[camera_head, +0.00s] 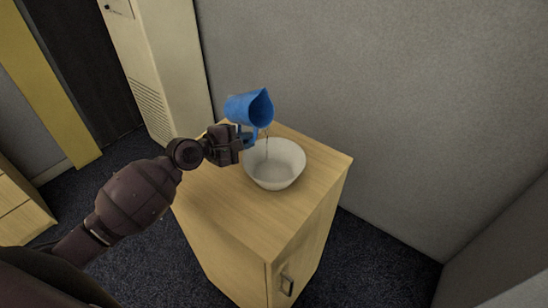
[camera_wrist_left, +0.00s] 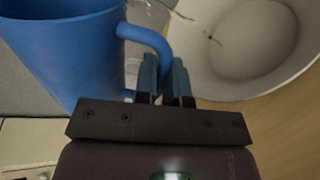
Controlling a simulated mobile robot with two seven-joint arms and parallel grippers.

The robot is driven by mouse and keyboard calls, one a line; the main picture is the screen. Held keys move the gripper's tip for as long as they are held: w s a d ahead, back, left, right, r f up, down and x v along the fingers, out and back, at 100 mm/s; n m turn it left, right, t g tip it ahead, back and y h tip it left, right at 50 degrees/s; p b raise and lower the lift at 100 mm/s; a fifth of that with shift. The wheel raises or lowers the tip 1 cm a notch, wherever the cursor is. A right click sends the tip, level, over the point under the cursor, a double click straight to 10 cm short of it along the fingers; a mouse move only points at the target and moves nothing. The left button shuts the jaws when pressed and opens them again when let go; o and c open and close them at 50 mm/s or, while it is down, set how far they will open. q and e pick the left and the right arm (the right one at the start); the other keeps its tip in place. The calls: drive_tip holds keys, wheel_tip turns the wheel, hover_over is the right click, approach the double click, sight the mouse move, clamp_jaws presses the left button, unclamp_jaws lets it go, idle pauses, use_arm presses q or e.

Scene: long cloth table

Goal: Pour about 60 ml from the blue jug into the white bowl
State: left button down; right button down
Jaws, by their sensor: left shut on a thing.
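The blue jug (camera_head: 249,106) is tilted in the air with its mouth to the right, above the left rim of the white bowl (camera_head: 275,166). A thin stream of liquid (camera_head: 267,140) falls from its spout into the bowl. My left gripper (camera_head: 246,140) is shut on the jug's handle. In the left wrist view the gripper (camera_wrist_left: 166,84) closes around the handle, with the blue jug (camera_wrist_left: 68,45) at left and the white bowl (camera_wrist_left: 215,75) at right. The bowl stands upright on a wooden cabinet. The liquid level inside the jug is hidden. My right gripper is in neither view.
The wooden cabinet (camera_head: 240,212) has free top area in front of the bowl. A grey wall (camera_head: 330,80) rises close behind it. A beige unit (camera_head: 165,70) stands at the back left, and another wooden piece (camera_head: 20,205) at far left.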

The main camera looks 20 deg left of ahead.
use_arm(q)
drive_tip(key=shift+r, duration=0.1)
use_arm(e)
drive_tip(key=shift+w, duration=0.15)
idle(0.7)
use_arm(q)
drive_tip(key=shift+d+n, duration=0.1)
drive_tip(key=shift+n, duration=0.2)
drive_tip(key=shift+s+d+r+n+h+p, duration=0.2)
drive_tip(key=shift+r+n+h+p, duration=0.15)
drive_tip(key=shift+p, duration=0.6)
drive_tip(key=shift+d+r+n+p, duration=0.1)
drive_tip(key=shift+d+n+p, duration=0.05)
drive_tip(key=shift+n+p, duration=0.35)
drive_tip(key=shift+s+d+f+n+h, duration=0.15)
drive_tip(key=shift+d+f+n+h, duration=0.1)
drive_tip(key=shift+f+n, duration=0.15)
drive_tip(key=shift+d+r+n, duration=0.1)
drive_tip(key=shift+r+n, duration=0.05)
drive_tip(key=shift+n, duration=0.3)
drive_tip(key=shift+h, duration=0.3)
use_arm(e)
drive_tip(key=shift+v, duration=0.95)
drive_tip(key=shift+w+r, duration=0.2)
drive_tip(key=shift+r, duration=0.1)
